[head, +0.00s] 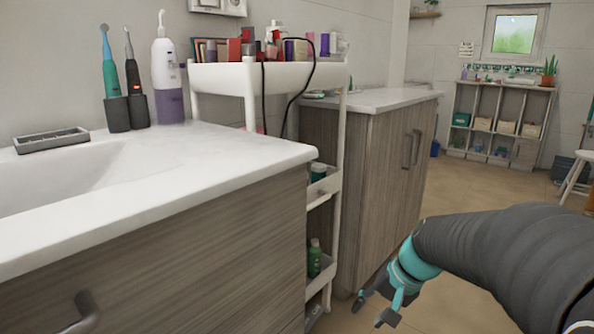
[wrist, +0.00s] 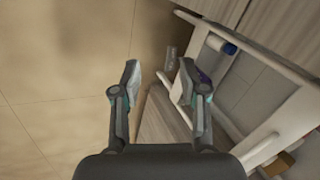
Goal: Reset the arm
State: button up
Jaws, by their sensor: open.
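My gripper (head: 376,308) is low at the lower right of the head view, in front of the wooden cabinet and to the right of the white cart. My dark arm reaches in from the right edge. In the wrist view my gripper (wrist: 157,85) has its two fingers apart, with nothing held between them. The floor and cart parts show beyond the fingertips.
The white cart (head: 220,79) holds cosmetics on top, with black cables hanging down, and bottles on lower shelves. A sink counter (head: 215,152) stands at left, a wooden cabinet (head: 385,165) behind. The tan floor (head: 470,190) is open at right. The cart frame (wrist: 265,135) is close right in the wrist view.

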jog(key=s+r+n+t+h+p, duration=0.1)
jog(key=s+r+n+h+p, duration=0.1)
jog(key=s+r, duration=0.3)
jog(key=s+r+n+t+h+p, duration=0.2)
jog(key=s+r, duration=0.4)
jog(key=s, duration=0.6)
jog(key=shift+s+d+n+p, duration=0.3)
jog(key=shift+s+n+p, duration=0.1)
jog(key=shift+p, duration=0.3)
